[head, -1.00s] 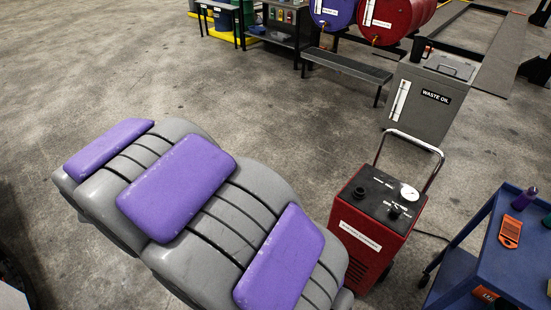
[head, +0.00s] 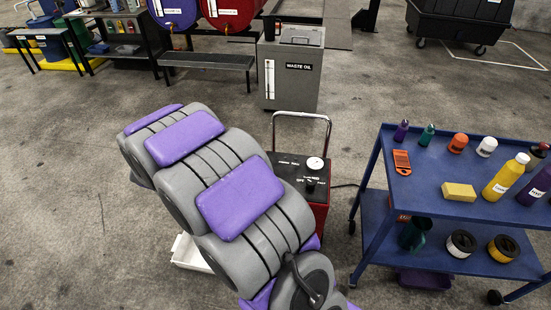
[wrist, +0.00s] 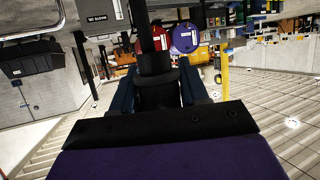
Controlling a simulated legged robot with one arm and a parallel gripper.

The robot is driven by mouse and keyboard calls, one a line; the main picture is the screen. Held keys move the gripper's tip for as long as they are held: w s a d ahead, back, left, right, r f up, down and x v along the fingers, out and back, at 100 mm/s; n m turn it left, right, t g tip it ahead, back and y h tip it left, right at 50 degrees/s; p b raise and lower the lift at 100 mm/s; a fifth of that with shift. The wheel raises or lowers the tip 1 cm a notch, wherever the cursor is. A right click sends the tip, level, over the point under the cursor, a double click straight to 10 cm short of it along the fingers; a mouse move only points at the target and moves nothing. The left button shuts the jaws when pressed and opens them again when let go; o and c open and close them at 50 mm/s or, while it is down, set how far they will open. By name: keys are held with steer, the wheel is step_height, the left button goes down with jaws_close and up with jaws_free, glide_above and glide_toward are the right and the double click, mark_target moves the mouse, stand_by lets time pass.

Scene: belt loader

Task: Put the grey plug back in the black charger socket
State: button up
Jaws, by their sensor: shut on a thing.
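In the wrist view my gripper (wrist: 156,97) is shut, its dark blue fingers on both sides of a dark cylindrical thing (wrist: 157,72). I take this to be the plug, though it looks nearly black here. A thick dark shaft or cable runs from it to the top of the picture. In the head view my gripper and the plug are out of sight; my grey and purple arm fills the lower middle. I cannot make out the black charger socket for certain in either view.
A red machine (head: 318,212) with a gauge and chrome handle stands behind my arm, partly hidden by it. A blue cart (head: 425,196) with bottles and tools is at the right. A grey waste oil box (head: 290,88) stands behind. Open concrete floor lies at the left.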

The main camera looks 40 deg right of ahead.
steer(key=d+f+m+g+h+p, duration=0.1)
steer(key=d+f+m+g+h, duration=0.35)
steer(key=d+f, duration=1.1)
steer(key=s+d+f+m+g, duration=0.1)
steer(key=s+d+f, duration=0.1)
steer(key=d, duration=0.3)
steer(key=s+d+f+m+g+h+p, duration=0.1)
steer(key=s+d+f+m, duration=0.1)
steer(key=d, duration=0.3)
steer(key=s+d+f+m+g+h, duration=0.1)
steer(key=s+d+f, duration=0.2)
steer(key=d+f, duration=0.1)
steer(key=shift+d+m+g, duration=0.25)
steer(key=shift+d+g, duration=0.1)
steer(key=shift+d, duration=0.4)
steer(key=shift+a+r+p, duration=0.1)
steer(key=shift+a+p, duration=0.05)
steer(key=shift+p, duration=0.4)
steer(key=shift+f+b, duration=0.45)
steer(key=shift+f, duration=2.65)
steer(key=shift+f, duration=1.3)
steer(key=o, duration=1.4)
steer(key=shift+c, duration=0.2)
